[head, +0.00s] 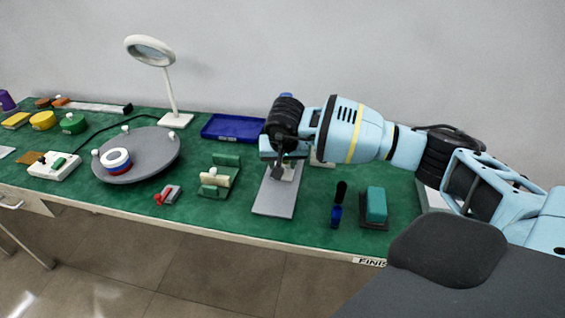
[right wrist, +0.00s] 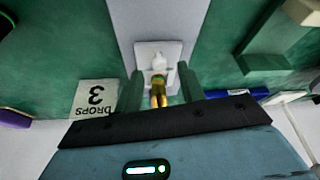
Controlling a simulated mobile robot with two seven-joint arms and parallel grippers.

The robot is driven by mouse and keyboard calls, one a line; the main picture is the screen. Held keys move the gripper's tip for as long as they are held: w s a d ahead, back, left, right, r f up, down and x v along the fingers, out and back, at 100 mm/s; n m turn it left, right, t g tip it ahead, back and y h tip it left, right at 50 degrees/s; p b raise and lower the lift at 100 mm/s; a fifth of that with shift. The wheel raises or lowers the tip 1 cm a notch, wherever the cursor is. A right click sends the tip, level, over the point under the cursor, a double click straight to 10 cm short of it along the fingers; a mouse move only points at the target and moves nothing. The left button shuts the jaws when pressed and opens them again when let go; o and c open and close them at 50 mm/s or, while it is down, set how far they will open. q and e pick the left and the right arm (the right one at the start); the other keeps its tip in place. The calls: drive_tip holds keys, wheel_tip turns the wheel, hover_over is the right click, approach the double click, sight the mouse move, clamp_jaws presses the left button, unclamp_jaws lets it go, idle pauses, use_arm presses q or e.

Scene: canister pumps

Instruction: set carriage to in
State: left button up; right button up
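A long grey plate (head: 272,200) lies on the green bench top, under my right gripper. On it sits a small white block with a white knob (right wrist: 158,60) and a brass-coloured cylindrical part (right wrist: 158,92), which I take for the carriage. My right gripper (head: 283,167) points down over the far half of the plate. In the right wrist view its two fingers (right wrist: 160,88) stand apart on either side of the brass part, with gaps visible. The arm hides part of the plate's far end. My left gripper is not in view.
A green block on a dark base (head: 376,205) and a blue-black upright tool (head: 337,207) stand right of the plate. A green fixture with a cream handle (head: 214,180) stands left. A blue tray (head: 233,128) lies behind.

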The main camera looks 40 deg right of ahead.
drive_tip(key=shift+s+a+r, duration=0.1)
drive_tip(key=shift+r, duration=0.35)
drive_tip(key=v, duration=0.7)
